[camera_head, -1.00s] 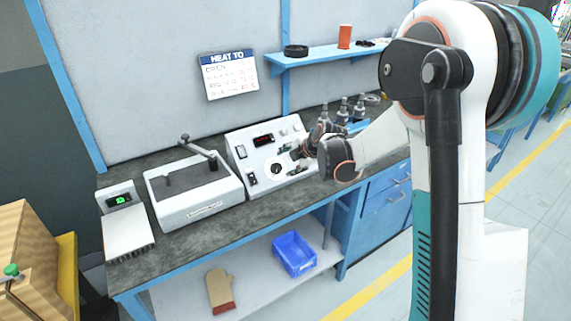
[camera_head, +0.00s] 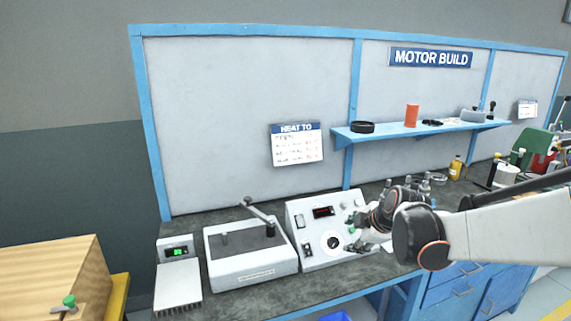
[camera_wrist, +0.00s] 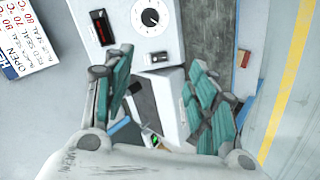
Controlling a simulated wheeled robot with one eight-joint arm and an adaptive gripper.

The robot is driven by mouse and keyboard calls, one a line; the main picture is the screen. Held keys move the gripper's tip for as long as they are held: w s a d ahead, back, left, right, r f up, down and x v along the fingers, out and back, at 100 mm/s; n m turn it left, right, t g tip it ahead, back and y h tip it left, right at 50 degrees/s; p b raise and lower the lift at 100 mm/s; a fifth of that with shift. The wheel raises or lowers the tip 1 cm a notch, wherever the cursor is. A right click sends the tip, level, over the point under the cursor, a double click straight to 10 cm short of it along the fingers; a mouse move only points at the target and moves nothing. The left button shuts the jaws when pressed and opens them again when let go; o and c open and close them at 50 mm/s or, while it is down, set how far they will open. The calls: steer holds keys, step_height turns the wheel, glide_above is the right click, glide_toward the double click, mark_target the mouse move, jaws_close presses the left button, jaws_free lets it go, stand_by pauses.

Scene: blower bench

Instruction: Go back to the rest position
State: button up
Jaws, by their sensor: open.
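My gripper (camera_head: 362,232) is in front of the white control box (camera_head: 310,215) in the head view, close to its panel on the right of the dial; any contact is hard to tell. In the wrist view my gripper (camera_wrist: 162,85) has its two green-padded fingers wide apart with nothing held between them. The control box (camera_wrist: 165,38) with its dial and dark display lies beyond the fingertips there. My arm reaches in from the right of the head view.
A white lever unit (camera_head: 250,260) and a scale (camera_head: 178,285) with a green display stand left of the box. A blue shelf (camera_head: 420,131) holds an orange cup (camera_head: 411,115) and a dark ring (camera_head: 362,127). Bottles (camera_head: 455,167) stand at the right. A wooden crate (camera_head: 50,280) is at lower left.

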steer(key=s+a+r+m+g+h, duration=0.1)
steer(key=s+r+m+h, duration=0.1)
steer(key=s+m, duration=1.4)
steer(key=shift+s+r+m, duration=0.25)
steer(key=shift+s+m, duration=0.15)
steer(key=shift+s, duration=7)
